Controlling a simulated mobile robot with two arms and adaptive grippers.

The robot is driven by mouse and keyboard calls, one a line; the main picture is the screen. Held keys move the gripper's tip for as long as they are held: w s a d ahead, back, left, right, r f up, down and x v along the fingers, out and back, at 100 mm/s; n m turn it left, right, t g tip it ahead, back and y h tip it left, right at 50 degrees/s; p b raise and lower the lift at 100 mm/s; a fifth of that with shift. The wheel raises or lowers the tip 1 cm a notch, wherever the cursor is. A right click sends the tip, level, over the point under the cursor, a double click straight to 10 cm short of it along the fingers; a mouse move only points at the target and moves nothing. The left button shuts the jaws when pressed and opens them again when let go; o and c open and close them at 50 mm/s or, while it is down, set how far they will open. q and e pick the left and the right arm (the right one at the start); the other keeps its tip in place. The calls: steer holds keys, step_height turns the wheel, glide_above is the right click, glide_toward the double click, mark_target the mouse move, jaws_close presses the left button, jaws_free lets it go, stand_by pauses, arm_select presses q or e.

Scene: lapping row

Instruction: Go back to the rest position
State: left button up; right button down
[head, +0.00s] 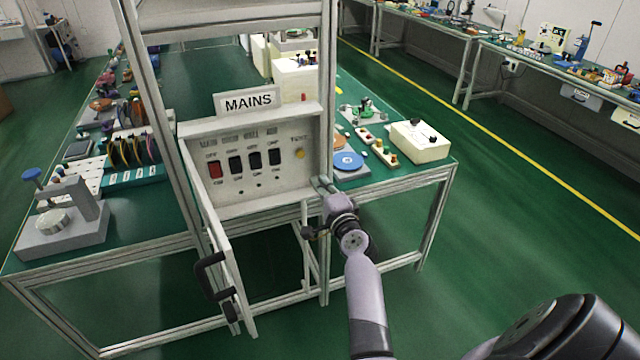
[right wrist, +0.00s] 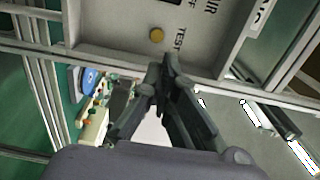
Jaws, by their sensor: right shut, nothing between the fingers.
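My right gripper (head: 322,186) is at the lower right corner of the MAINS panel (head: 250,190), on an arm that comes up from the bottom right. In the right wrist view my right gripper (right wrist: 168,68) is shut and empty, its fingertips just below a yellow test button (right wrist: 157,35). I cannot tell whether they touch the panel. The button (head: 299,153) also shows in the head view. The panel holds a red switch (head: 215,169) and several black switches (head: 254,161). My left gripper is not in view.
The panel's door (head: 222,250) hangs open toward me, with a black handle (head: 209,275). The bench (head: 120,262) carries a grey press (head: 65,225) at left and a cream box (head: 420,141) at right. Green floor (head: 520,200) is clear on the right.

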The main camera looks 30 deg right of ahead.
stand_by(0.7)
steer(key=s+a+f+n+g+y, duration=0.1)
steer(key=s+a+f+n+g, duration=0.3)
steer(key=f, duration=0.8)
steer(key=s+a+f+n+g+y, duration=0.1)
steer(key=s+a+f+n+y, duration=0.25)
steer(key=f, duration=0.75)
steer(key=s+a+f+n+g, duration=0.35)
steer(key=s+a+f, duration=0.2)
steer(key=f, duration=0.65)
steer(key=s+a+f+n+g, duration=0.1)
steer(key=s+f+n, duration=0.3)
steer(key=s, duration=0.9)
steer(key=s+a+f+n+g, duration=0.1)
steer(key=s+f+n+g, duration=0.3)
steer(key=s+f, duration=0.5)
steer(key=s+a+f+n+g, duration=0.1)
steer(key=s+f+n+g, duration=0.2)
steer(key=s, duration=1.6)
step_height(320, 180, down, 4)
steer(key=shift+s+f+n, duration=0.2)
steer(key=shift+f+n, duration=0.05)
steer(key=shift+n, duration=0.35)
steer(key=shift+h, duration=0.25)
